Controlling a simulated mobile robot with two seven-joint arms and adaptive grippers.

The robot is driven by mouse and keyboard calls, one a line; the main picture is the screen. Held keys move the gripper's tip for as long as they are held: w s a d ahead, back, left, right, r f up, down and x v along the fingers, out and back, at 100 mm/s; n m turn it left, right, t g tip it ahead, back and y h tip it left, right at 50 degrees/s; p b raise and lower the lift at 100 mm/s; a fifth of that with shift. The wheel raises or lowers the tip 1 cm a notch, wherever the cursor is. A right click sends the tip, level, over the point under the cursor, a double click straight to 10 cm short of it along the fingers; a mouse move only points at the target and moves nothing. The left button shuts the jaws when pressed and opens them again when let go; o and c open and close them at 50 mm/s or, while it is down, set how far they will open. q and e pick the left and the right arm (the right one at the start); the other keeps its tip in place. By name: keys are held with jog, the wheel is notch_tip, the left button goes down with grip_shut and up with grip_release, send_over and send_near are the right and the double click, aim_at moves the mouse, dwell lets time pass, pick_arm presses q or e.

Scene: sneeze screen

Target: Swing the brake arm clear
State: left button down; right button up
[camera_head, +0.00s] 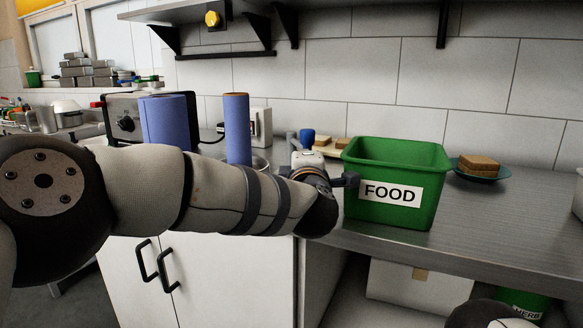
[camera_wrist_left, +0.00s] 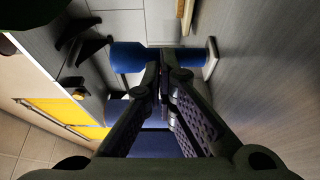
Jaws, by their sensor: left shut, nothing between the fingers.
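In the head view a grey upright piece with a blue knob (camera_head: 307,136) shows just beyond my left wrist; I take it for the brake arm, but its lower part is hidden. My left gripper (camera_wrist_left: 162,68) is shut and empty in the wrist view. Its fingertips lie in front of a blue cylinder (camera_wrist_left: 128,57) that has a grey bar (camera_wrist_left: 211,59) at its right end; I cannot tell whether they touch. In the head view my own forearm and wrist hide the fingers. My right gripper is not in view.
A green FOOD bin (camera_head: 398,168) stands close right of my left wrist. Blue rolls (camera_head: 167,122) (camera_head: 238,130) stand behind my forearm. A plate with bread (camera_head: 479,168) sits at the right. Shelf brackets (camera_head: 444,22) hang above. The counter's front right (camera_head: 470,225) is clear.

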pick_arm(q)
jog(key=shift+w+d, duration=0.1)
jog(key=shift+d, duration=0.2)
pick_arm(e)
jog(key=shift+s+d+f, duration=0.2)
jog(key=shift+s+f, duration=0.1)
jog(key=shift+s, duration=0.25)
pick_arm(q)
jog(key=s+a, duration=0.1)
jog(key=s, duration=1.1)
jog(key=shift+a, duration=0.1)
